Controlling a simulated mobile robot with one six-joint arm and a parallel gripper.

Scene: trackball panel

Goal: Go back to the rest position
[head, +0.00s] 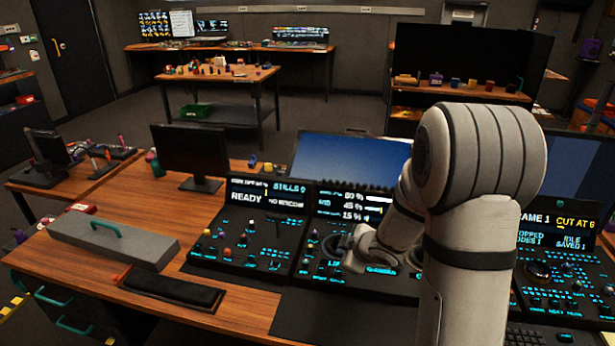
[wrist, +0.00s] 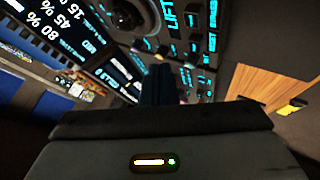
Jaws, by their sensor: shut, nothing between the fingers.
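My gripper (head: 352,264) is low over the middle control panel (head: 325,255), in front of its percent display (head: 345,203). In the wrist view the dark fingers (wrist: 160,84) are together with nothing held. A dark round control, perhaps a trackball, shows at the top of the wrist view (wrist: 134,14). I cannot tell whether the fingertips touch the panel. My arm hides much of the panel's right part in the head view.
The left panel (head: 240,240) and right panel (head: 565,285) flank the middle one. A monitor (head: 190,150), a grey case with a green handle (head: 110,242) and a black pad (head: 172,290) are on the left. A large screen (head: 345,160) stands behind the panel.

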